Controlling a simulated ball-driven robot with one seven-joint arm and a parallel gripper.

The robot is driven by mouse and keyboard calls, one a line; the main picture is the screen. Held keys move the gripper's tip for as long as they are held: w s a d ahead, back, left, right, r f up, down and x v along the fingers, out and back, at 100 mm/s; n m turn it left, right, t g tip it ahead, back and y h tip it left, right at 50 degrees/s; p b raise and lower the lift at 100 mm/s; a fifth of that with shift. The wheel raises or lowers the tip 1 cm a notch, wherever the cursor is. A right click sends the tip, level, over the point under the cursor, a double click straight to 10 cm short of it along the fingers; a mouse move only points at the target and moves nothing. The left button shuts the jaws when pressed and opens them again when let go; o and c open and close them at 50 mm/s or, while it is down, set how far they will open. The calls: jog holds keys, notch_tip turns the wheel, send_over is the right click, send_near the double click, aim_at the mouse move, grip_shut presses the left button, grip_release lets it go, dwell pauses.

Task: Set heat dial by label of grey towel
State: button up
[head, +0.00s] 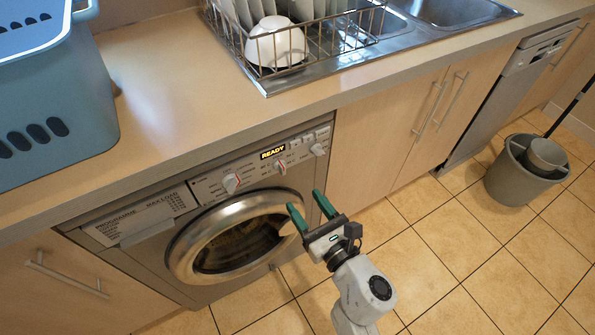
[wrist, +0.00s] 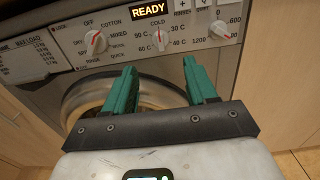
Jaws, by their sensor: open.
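The washing machine's heat dial (head: 281,167) is the middle knob on the panel. My gripper (head: 304,200) is open and empty in front of the panel, beside the round door's upper right. In the wrist view, the green fingers (wrist: 160,68) stand apart just below the heat dial, one to each side. I see no grey towel or label in either view.
The program dial (wrist: 96,42) is left of the heat dial and the spin dial (wrist: 221,30) is right. The display (head: 273,152) reads READY. A blue basket (head: 70,100) stands on the counter, its inside mostly unseen. A grey bucket (head: 520,180) stands on the open floor.

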aim_at(284, 171)
jog(key=b+x, duration=0.1)
jog(key=x, duration=0.9)
jog(key=c, duration=1.1)
